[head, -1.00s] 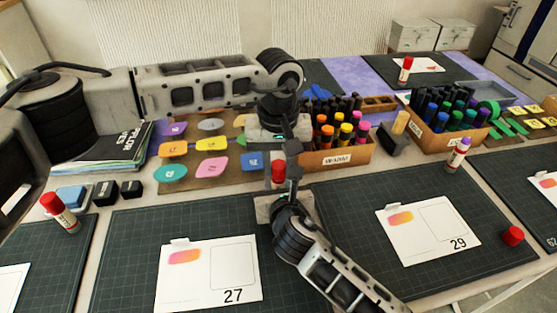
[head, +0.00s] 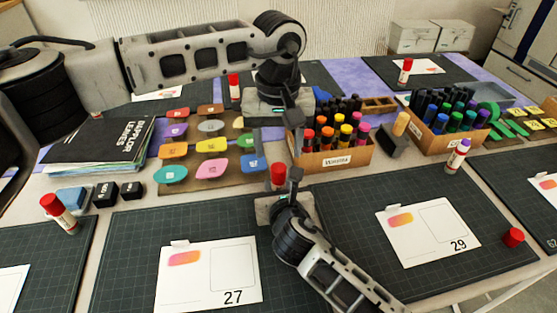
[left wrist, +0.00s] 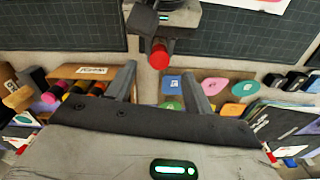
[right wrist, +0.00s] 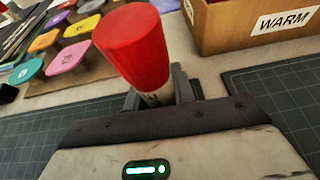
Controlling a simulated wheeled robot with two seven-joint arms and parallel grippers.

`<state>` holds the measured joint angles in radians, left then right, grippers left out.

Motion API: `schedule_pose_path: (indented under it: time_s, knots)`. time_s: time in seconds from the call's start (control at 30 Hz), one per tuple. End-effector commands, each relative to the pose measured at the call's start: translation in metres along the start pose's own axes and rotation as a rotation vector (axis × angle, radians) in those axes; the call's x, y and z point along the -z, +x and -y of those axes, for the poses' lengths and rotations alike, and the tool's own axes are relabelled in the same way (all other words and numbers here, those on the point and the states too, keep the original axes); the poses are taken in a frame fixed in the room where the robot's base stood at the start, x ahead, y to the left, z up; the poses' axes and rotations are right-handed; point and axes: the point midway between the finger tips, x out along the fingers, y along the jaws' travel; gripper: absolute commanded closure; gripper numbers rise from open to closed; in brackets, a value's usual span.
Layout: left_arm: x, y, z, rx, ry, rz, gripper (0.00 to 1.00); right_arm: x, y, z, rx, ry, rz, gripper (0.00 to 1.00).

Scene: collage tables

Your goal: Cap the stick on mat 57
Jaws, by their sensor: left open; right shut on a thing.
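My right gripper (head: 287,188) is shut on a red-topped glue stick (head: 278,174) over the strip between the front mats. In the right wrist view the red top (right wrist: 132,45) is large, with a pale body below it between the fingers. My left gripper (head: 292,138) is open and empty, just behind and above the red top. The left wrist view shows the red top (left wrist: 159,56) beyond its spread fingers. An uncapped purple glue stick (head: 458,155) stands behind mat 29 (head: 340,215). A loose red cap (head: 513,236) lies on mat 29.
Marker boxes (head: 335,160) and (head: 440,140) stand mid-table. Coloured tags lie on a brown board (head: 205,185) beside books (head: 100,140). Red-topped sticks stand at the left (head: 60,212) and at the back (head: 234,88) (head: 405,71). Mat 27 (head: 125,250) has bare space.

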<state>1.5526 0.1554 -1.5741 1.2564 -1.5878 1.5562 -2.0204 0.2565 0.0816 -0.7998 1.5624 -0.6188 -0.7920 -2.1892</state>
Motion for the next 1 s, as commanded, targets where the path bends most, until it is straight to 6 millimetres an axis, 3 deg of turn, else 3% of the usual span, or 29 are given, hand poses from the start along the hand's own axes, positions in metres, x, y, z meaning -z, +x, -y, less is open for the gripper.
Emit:
schedule_pose_path:
  time_s: [0.1, 0.3, 0.7, 0.73, 0.8, 1.0]
  knots:
    - [0.001, -0.026, 0.0, -0.001, -0.001, -0.003, 0.48, 0.001, 0.0, 0.0, 0.001, -0.001, -0.003, 1.0]
    - [0.0, -0.053, 0.0, 0.0, 0.0, -0.001, 0.48, 0.001, 0.0, 0.0, 0.001, -0.001, -0.003, 1.0]
    - [0.0, -0.061, 0.0, 0.0, 0.0, 0.001, 0.48, 0.001, 0.0, 0.0, 0.001, -0.001, -0.003, 1.0]
    - [0.0, -0.061, 0.0, 0.0, 0.0, 0.001, 0.48, 0.001, 0.0, 0.0, 0.001, -0.001, -0.003, 0.69]
    - [0.0, -0.06, 0.0, 0.0, 0.0, 0.001, 0.48, 0.001, 0.0, 0.0, 0.001, -0.001, -0.002, 0.5]
    - [0.0, -0.06, 0.0, 0.0, 0.0, 0.001, 0.48, 0.001, 0.0, 0.0, 0.0, 0.0, -0.001, 0.49]
